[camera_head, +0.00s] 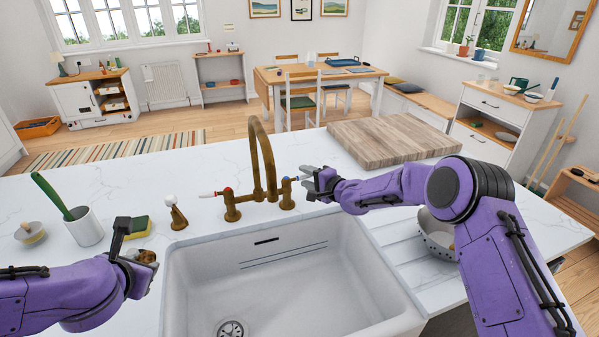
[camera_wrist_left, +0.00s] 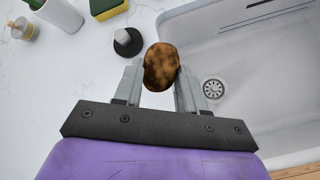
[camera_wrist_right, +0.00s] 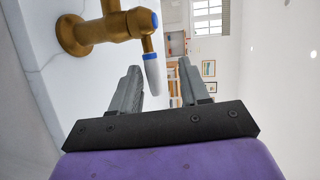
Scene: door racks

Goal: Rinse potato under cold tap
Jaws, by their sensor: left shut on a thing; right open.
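My left gripper (camera_wrist_left: 160,85) is shut on the brown potato (camera_wrist_left: 160,66), which sits between its fingertips at the left side of the sink. In the head view the potato (camera_head: 147,256) is partly hidden by the gripper. The white sink (camera_head: 300,285) has a drain (camera_wrist_left: 213,89) and no water shows in it. The brass tap (camera_head: 262,160) stands behind the sink, with a red-marked handle at its left and a blue-marked handle (camera_wrist_right: 152,60) at its right. My right gripper (camera_head: 306,178) is open, its fingertips close to the blue-marked handle; I cannot tell if they touch.
A white cup with a green brush (camera_head: 84,226), a sponge (camera_head: 138,228) and a small-knobbed item (camera_head: 175,212) stand left of the sink. A wooden board (camera_head: 390,140) lies behind at the right. A colander (camera_head: 436,236) is partly hidden by my right arm.

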